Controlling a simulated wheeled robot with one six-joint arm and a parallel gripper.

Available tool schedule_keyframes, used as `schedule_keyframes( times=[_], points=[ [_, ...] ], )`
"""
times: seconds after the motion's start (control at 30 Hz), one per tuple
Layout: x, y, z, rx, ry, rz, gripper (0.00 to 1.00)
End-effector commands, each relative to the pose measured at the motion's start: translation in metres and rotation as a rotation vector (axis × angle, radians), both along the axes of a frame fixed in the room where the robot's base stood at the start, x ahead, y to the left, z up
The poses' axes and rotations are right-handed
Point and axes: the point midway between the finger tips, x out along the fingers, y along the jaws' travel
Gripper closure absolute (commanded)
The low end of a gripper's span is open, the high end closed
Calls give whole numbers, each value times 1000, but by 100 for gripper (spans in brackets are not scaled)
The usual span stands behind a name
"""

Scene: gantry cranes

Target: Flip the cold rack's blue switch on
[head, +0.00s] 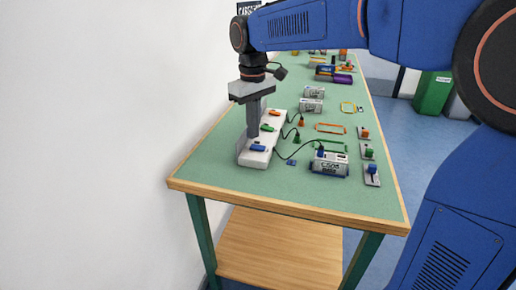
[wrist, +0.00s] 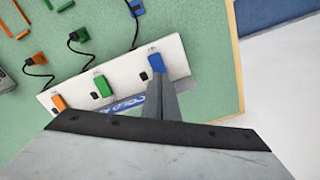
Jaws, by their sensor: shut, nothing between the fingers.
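The cold rack (head: 256,161) is a white strip on the green table, with orange, green and blue switches in a row; it also shows in the wrist view (wrist: 178,58). Its blue switch (wrist: 156,62) is at the right end in the wrist view and at the near end in the head view (head: 258,148). My gripper (wrist: 158,80) is shut and empty, pointing down, its tips right by the blue switch. I cannot tell whether they touch it. The fingers cover part of the rack's blue label (wrist: 126,104). I cannot tell which way the blue switch is set.
The green switch (wrist: 103,86) and orange switch (wrist: 59,103) sit beside the blue one. Dark cables run from the rack to coloured plugs. A grey box (head: 329,165) and small switch plates (head: 371,175) stand to the right. The table's wooden edge (head: 290,208) is near; a white wall is left.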

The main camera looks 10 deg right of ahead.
Motion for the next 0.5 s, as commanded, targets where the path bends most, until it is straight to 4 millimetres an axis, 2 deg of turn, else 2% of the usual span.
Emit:
schedule_keyframes(
  times=[0.5],
  points=[
    [0,0,33,1,-1,0,100]
  ],
)
